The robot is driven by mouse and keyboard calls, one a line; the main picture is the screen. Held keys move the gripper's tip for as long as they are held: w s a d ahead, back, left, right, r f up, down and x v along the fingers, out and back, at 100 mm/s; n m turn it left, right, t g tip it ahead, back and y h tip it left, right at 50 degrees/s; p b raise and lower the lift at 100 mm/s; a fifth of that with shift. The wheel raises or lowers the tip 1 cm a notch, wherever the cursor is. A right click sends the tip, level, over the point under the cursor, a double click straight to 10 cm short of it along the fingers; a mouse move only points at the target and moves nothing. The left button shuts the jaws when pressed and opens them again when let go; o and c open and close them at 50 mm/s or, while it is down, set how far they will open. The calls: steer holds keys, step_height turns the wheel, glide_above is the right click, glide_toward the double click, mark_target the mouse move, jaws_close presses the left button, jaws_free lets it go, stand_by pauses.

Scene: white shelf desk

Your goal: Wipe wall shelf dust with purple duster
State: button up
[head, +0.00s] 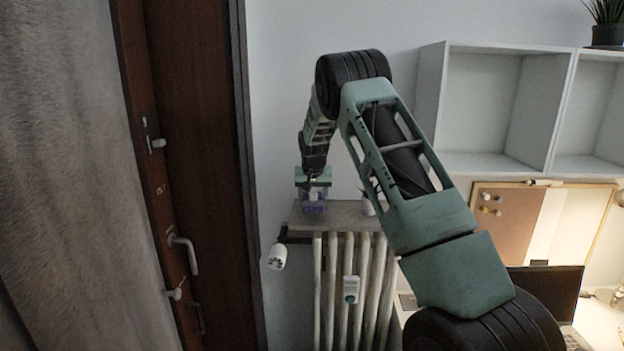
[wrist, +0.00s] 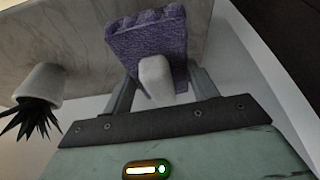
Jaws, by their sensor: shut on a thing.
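The purple duster (head: 313,208) has a white handle and is at the left part of the wall shelf (head: 338,220) above the radiator. My gripper (head: 313,188) is above it, shut on the handle. In the wrist view the fingers stand either side of the white handle, and the purple pad (wrist: 148,38) lies against or very close to the grey-brown shelf top (wrist: 62,42); contact cannot be told for sure. The shelf top looks streaked; I cannot tell dust from its pattern.
A white-potted plant (wrist: 40,84) stands on the shelf to the right of the duster in the head view, partly hidden by my arm. A radiator (head: 346,285) is below. A brown door (head: 195,120) is at left. White cubbies (head: 490,105) and a laptop (head: 548,288) are at right.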

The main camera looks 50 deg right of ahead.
steer(key=shift+r+p, duration=1.05)
steer(key=shift+r, duration=1.3)
